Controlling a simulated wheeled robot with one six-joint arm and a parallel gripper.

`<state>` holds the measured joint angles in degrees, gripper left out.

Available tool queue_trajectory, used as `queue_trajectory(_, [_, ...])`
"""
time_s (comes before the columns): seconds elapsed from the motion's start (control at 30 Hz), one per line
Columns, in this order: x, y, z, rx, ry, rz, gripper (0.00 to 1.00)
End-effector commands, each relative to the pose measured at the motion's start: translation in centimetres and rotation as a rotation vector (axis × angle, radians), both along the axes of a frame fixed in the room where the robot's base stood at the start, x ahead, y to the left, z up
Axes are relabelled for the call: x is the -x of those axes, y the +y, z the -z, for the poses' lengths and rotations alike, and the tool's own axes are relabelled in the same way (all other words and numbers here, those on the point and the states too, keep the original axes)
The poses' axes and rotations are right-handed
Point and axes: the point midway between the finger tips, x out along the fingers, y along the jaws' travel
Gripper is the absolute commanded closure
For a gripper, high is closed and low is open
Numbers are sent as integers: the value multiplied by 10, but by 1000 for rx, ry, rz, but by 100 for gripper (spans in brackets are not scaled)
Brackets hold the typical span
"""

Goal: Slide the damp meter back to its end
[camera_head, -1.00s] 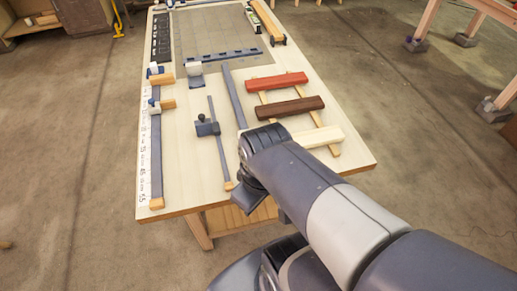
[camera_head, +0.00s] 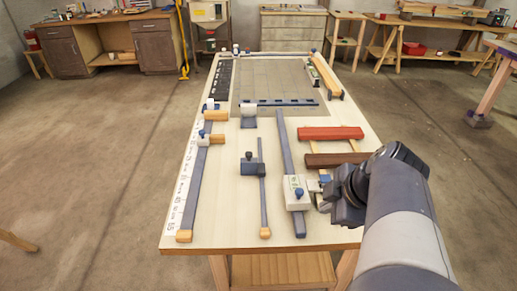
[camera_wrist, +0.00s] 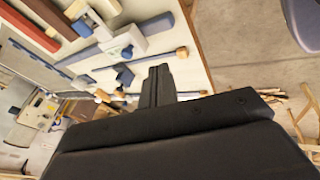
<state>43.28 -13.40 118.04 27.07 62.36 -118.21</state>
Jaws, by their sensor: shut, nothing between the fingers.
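A white box with a small green panel and a blue knob, which looks like the damp meter (camera_head: 297,194), sits on a long blue-grey rail (camera_head: 287,148), near the rail's front end. In the wrist view, the white box (camera_wrist: 127,42) shows on its rail above and left of the fingers. My gripper (camera_head: 328,202) is just right of the box in the head view. Its dark fingers (camera_wrist: 157,86) are together with nothing between them. I cannot tell whether they touch the box.
Left of the meter lies a thinner rail with a dark slider (camera_head: 248,167). A ruled rail with a white slider (camera_head: 203,138) runs along the left edge. Red (camera_head: 331,133) and brown (camera_head: 337,160) bars lie on laths at the right. Pale bench top (camera_head: 225,215) is clear between rails.

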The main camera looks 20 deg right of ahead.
Motion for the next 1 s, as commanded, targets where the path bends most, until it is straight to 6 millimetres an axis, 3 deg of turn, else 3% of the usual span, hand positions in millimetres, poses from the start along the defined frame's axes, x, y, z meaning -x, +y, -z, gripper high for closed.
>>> queue_trajectory(0.27, [-16,-4,-2,-68,-95,82,100])
queue_trajectory(0.77, [-68,11,81,-69,-88,78,100])
queue_trajectory(1.0, [-91,-1,77,-67,-90,83,100])
